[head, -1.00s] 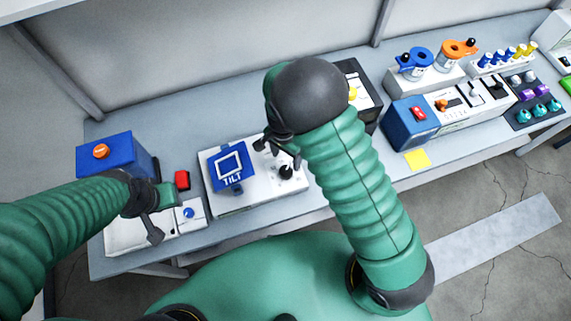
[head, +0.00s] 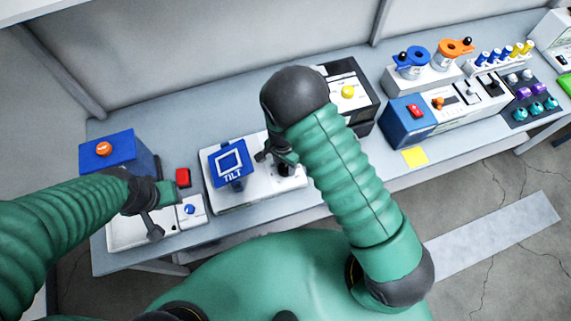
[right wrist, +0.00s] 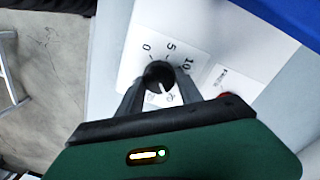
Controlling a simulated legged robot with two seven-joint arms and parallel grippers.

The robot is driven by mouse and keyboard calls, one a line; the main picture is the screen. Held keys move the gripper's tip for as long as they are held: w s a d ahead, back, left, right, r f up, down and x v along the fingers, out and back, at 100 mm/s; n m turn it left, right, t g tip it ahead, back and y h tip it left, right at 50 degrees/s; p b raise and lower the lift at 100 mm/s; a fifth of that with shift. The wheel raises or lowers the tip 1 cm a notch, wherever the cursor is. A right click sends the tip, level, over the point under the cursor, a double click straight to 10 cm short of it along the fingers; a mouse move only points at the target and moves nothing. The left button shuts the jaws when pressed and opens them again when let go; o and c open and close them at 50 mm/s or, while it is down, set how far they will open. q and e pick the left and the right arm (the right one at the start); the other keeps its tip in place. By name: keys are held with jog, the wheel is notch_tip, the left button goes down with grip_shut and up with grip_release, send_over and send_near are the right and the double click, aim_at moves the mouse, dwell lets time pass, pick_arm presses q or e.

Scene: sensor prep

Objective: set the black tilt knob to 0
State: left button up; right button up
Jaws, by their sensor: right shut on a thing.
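The black tilt knob (right wrist: 158,74) stands on a white panel with a dial marked 0, 5 and 10, clear in the right wrist view. My right gripper (right wrist: 159,82) is shut on the knob, one finger on each side. A pale mark on the knob faces down and slightly right in that view, away from the 5. In the head view my right gripper (head: 283,165) is over the white tilt unit (head: 238,199), next to the blue TILT sign (head: 231,164), and partly hides the knob. My left gripper (head: 155,205) is over the left-hand unit; its jaws are unclear.
A blue box with an orange button (head: 103,149) and a red block (head: 183,177) are to the left. A black-and-white box with a yellow button (head: 347,91) stands behind my right arm. More devices and vials line the bench's right. A yellow note (head: 415,157) lies near the front edge.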

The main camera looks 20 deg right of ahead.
jog(key=shift+c, duration=1.1)
jog(key=shift+a, duration=0.15)
jog(key=shift+c, duration=0.2)
pick_arm(q)
jog(key=shift+a, duration=0.3)
pick_arm(e)
jog(key=shift+s, duration=0.1)
